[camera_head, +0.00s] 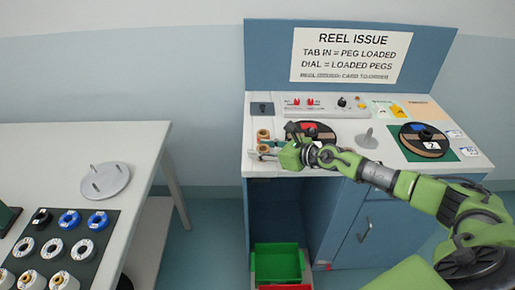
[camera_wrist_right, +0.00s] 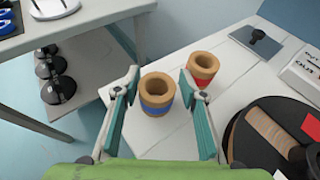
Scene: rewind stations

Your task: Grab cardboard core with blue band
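The cardboard core with a blue band (camera_wrist_right: 156,95) stands upright on the white bench top, its hollow end facing up. Beside it, farther right in the wrist view, stands a similar core with a red band (camera_wrist_right: 203,70). My right gripper (camera_wrist_right: 160,80) is open, with one finger on each side of the blue-banded core in the picture and a visible gap on both sides. In the head view my right gripper (camera_head: 277,152) is at the bench's left end, close to the two small cores (camera_head: 263,135); their bands are hard to make out there. My left gripper is out of view.
A black reel (camera_head: 313,130) lies just right of my gripper, and another (camera_head: 424,140) farther right. A metal peg plate (camera_head: 366,139) stands between them. A green bin (camera_head: 278,262) sits below the bench. A white table (camera_head: 110,140) with spools stands left, across a gap.

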